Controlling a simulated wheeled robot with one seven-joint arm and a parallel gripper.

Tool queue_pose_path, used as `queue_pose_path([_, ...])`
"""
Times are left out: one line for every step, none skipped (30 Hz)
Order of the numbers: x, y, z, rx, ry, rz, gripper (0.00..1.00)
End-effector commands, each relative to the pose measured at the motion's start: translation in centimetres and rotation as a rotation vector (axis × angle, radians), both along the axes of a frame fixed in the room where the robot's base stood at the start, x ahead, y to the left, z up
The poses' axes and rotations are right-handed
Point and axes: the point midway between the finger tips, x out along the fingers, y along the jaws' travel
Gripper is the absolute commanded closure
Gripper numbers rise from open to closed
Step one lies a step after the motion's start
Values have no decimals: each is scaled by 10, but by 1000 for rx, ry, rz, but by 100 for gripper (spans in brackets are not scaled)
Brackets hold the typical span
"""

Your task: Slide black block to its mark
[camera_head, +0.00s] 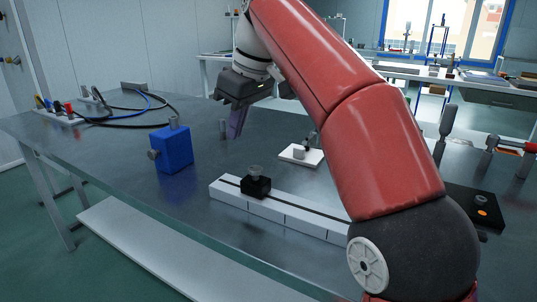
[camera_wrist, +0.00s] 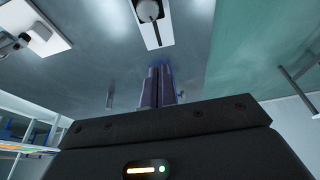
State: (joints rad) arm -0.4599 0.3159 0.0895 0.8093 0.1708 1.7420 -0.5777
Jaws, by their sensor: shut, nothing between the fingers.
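The black block (camera_head: 256,189) with a grey round knob on top sits on a white slotted rail (camera_head: 285,214), near the rail's left end. Thin cross lines show on the rail's front; I cannot tell which is the mark. In the wrist view, the rail (camera_wrist: 155,42) shows at the top centre, with a grey knob (camera_wrist: 148,9) at the frame's top edge. My gripper (camera_head: 234,134) is above the table, behind and left of the block and apart from it. Its purple fingers (camera_wrist: 157,72) are together and empty. My arm hides the rail's right end.
A blue box (camera_head: 172,149) with knobs stands left of the rail. A small white plate with a fixture (camera_head: 300,155) lies behind the rail. Cables and a connector strip (camera_head: 58,117) are at the far left. A black panel (camera_head: 470,205) lies at right. Bare table separates the box and rail.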

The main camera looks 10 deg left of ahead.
Motion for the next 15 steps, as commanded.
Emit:
queue_pose_path([0, 3, 0, 0, 1, 9, 100])
queue_pose_path([0, 4, -1, 1, 1, 11, 100])
queue_pose_path([1, 4, -4, 0, 1, 12, 100])
queue_pose_path([1, 5, -6, 0, 1, 12, 100])
queue_pose_path([1, 6, -9, 0, 2, 11, 100])
queue_pose_path([2, 7, -13, -1, 2, 10, 100])
queue_pose_path([2, 8, -18, -1, 2, 10, 100])
queue_pose_path([2, 9, -22, -1, 2, 10, 100])
queue_pose_path([3, 12, -30, -1, 2, 10, 100])
queue_pose_path([4, 14, -37, -1, 3, 9, 100])
queue_pose_path([5, 16, -43, -2, 4, 10, 100])
queue_pose_path([6, 18, -52, -3, 3, 9, 100])
queue_pose_path([7, 21, -60, -1, 2, 9, 100])
queue_pose_path([8, 23, -67, -2, 3, 9, 100])
queue_pose_path([9, 25, -75, 0, 1, 9, 100])
